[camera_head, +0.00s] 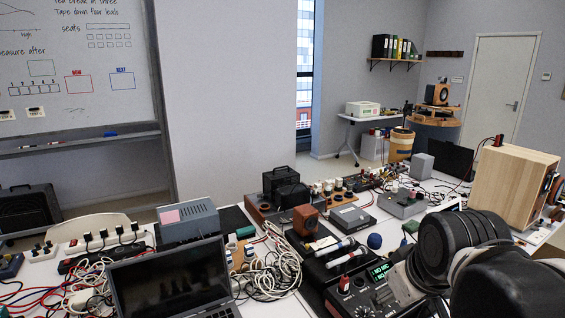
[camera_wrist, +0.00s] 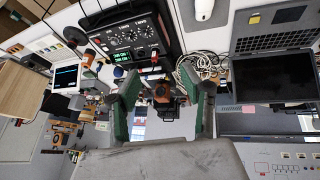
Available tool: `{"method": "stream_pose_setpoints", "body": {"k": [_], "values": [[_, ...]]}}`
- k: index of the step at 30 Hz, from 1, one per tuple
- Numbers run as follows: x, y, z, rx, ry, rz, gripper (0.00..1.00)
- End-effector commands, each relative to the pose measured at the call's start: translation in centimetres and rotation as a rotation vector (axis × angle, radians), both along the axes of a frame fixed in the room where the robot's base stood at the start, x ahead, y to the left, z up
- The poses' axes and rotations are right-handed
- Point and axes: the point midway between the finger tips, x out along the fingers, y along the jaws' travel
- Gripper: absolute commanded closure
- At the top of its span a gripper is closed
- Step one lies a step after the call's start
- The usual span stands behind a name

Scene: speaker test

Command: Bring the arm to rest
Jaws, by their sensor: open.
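My gripper (camera_wrist: 162,88) shows in the wrist view with its two green-padded fingers apart and nothing held between them. The wrist view looks over the table upside down, with the meter box with dials (camera_wrist: 130,38) beyond the fingertips. In the head view, dark rounded parts of my arm fill the lower right and hide part of the table. My gripper cannot be made out there. I cannot tell how far the fingers are from the things under them.
The table is crowded. A laptop (camera_head: 165,283) stands in front, with coiled pale cable (camera_head: 272,268) beside it. A grey box (camera_head: 187,220), small wooden speaker (camera_head: 305,220) and grey instrument (camera_head: 352,218) stand behind. A large wooden cabinet (camera_head: 512,188) stands at right, near my arm.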

Motion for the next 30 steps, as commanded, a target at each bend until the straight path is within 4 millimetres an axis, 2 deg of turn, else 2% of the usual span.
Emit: {"method": "stream_pose_setpoints", "body": {"k": [1,3,9,14,30], "values": [[-1.2,0.0,-0.4,0.027,-0.017,-0.047,0.59],[-2.4,0.0,-0.9,0.067,-0.039,-0.113,0.59],[-4.6,0.0,-1.9,0.154,-0.087,-0.245,0.59],[-5.2,0.0,-2.3,0.181,-0.099,-0.282,0.59],[-5.2,0.0,-2.3,0.182,-0.100,-0.284,0.59]]}}
